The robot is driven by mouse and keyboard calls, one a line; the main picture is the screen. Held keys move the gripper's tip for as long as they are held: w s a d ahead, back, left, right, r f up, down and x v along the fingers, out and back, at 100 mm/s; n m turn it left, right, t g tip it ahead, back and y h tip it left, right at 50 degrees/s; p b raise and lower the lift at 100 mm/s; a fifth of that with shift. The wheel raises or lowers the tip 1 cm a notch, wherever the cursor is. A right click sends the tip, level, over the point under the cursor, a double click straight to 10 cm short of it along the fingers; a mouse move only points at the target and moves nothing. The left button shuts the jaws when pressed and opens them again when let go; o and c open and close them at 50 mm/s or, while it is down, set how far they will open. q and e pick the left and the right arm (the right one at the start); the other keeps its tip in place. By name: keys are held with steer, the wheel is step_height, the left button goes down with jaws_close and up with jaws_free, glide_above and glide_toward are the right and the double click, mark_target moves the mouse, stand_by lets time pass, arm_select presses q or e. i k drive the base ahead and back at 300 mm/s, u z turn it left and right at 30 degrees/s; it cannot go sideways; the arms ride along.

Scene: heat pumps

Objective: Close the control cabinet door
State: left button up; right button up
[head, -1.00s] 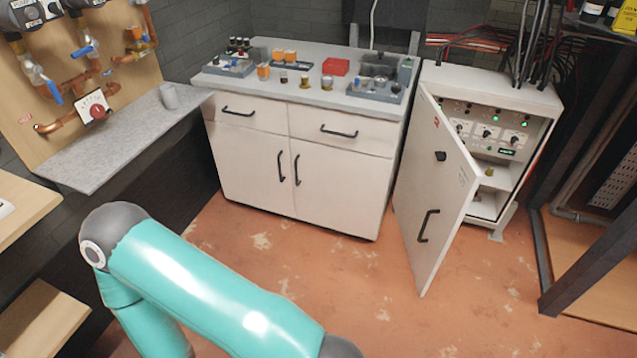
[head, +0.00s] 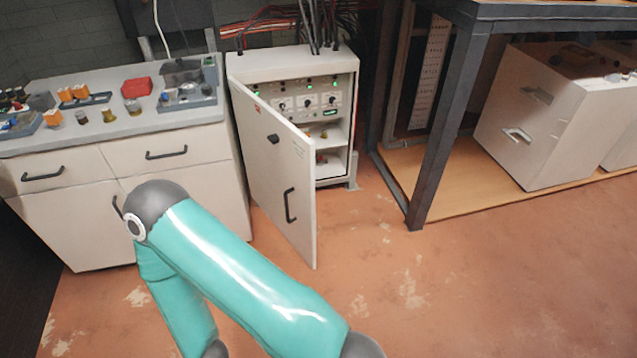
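The control cabinet (head: 355,130) is a white metal box behind the middle of the head view. Its door (head: 270,165) is hinged on the left and stands open, swung out toward me. The door has a black handle (head: 290,205) and a black lock (head: 273,139). Inside, a panel with knobs and green lights (head: 308,100) shows above a shelf. A teal arm of mine crosses the foreground, in front of the counter and apart from the door. Neither of my grippers is in the picture.
A white counter (head: 195,150) with small parts and a red box (head: 137,87) on top stands left of the cabinet. A dark metal table frame (head: 440,130) stands to the right, with a white drawer unit (head: 545,115) under it. Reddish floor (head: 400,275) in front is clear.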

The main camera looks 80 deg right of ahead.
mark_target(281, 175)
steer(key=u, duration=0.05)
steer(key=i, duration=0.2)
steer(key=z, duration=2.2)
steer(key=k, duration=0.55)
steer(key=z, duration=0.3)
steer(key=i, duration=1.6)
steer(key=u, duration=0.35)
steer(key=k, duration=0.5)
steer(key=u, duration=0.5)
